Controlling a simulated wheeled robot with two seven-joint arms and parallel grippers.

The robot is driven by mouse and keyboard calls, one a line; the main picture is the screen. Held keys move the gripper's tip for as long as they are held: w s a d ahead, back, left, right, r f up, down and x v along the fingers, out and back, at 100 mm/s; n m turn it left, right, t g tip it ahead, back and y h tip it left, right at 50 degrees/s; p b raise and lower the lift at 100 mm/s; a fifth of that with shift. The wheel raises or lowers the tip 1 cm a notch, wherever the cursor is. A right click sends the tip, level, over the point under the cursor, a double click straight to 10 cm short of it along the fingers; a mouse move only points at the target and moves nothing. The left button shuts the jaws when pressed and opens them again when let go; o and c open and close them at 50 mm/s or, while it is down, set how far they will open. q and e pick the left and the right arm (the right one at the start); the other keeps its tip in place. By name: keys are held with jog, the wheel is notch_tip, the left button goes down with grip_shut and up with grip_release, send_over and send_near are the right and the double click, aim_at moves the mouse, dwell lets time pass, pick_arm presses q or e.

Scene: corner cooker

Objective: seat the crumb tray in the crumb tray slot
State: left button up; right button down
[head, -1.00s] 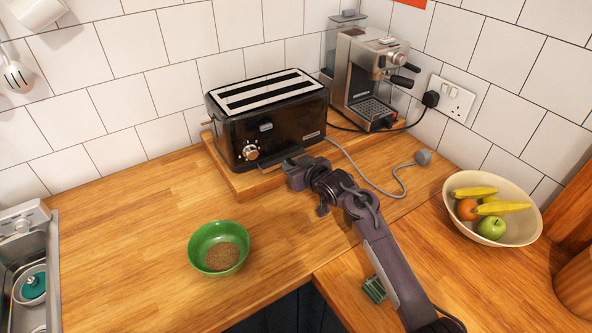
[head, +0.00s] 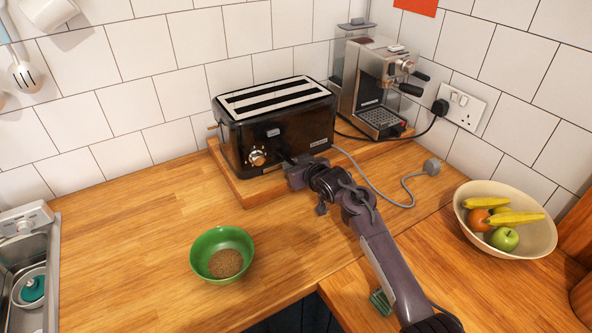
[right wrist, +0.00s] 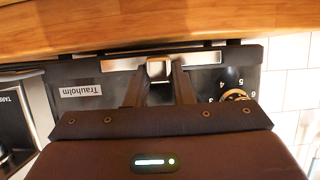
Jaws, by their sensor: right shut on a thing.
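The black toaster (head: 295,138) stands on a wooden board against the tiled wall. In the right wrist view its front (right wrist: 85,75) appears upside down. The crumb tray shows there as a bright metal strip (right wrist: 205,58) with a small tab, low on the toaster's front. My right gripper (head: 288,162) is at the toaster's lower front. Its two fingers (right wrist: 158,85) are shut on the tray's tab. The tray's body is not visible, and the slot is hidden behind the strip. In the head view the gripper largely hides the tray. My left gripper is not in view.
The wooden board (head: 236,188) lies under the toaster and the coffee machine (head: 375,85). A grey cable (head: 385,190) crosses the counter to the right. A green bowl (head: 222,240) and a fruit bowl (head: 535,238) stand farther forward.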

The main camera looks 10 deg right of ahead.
jog(key=c, duration=1.2)
grip_release()
jog(key=shift+o, duration=0.2)
jog(key=b+v, duration=0.1)
jog(key=v, duration=0.6)
jog(key=shift+s+d+r, duration=0.15)
jog(key=shift+s+r, duration=0.05)
jog(key=shift+s, duration=0.15)
